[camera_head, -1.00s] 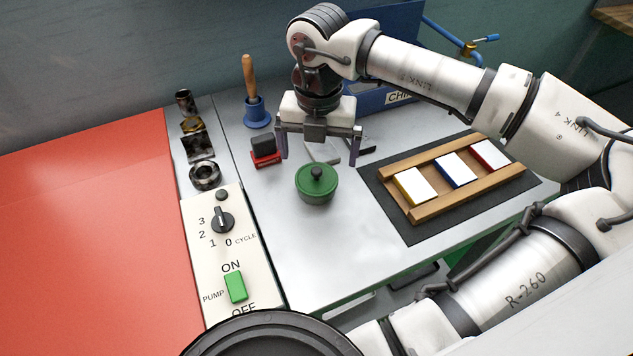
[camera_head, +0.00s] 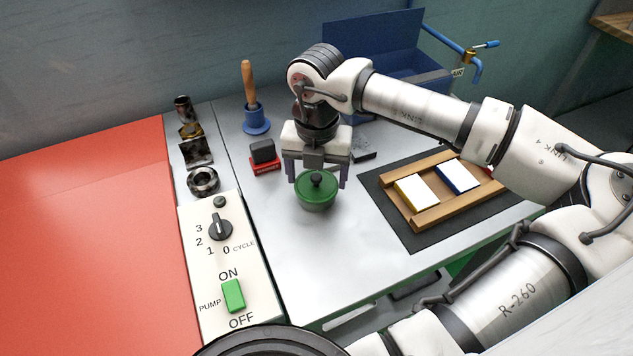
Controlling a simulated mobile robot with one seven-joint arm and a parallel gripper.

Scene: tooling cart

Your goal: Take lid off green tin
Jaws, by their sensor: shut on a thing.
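The green tin (camera_head: 316,206) stands on the grey metal top, left of the dark mat. Its round green lid (camera_head: 305,188) with a black knob (camera_head: 317,179) sits on it and looks level. I see no clear gap between lid and tin. My gripper (camera_head: 317,183) points down over the tin, with one finger on each side of the lid, shut on it. The far side of the lid is partly hidden under the gripper.
A wooden rack (camera_head: 434,215) with coloured blocks lies on the mat to the right, partly behind my arm. A red-based black stamp (camera_head: 264,156) and a blue-based wooden-handled tool (camera_head: 254,118) stand at the back left. A switch panel (camera_head: 205,293) is at left. The top in front of the tin is clear.

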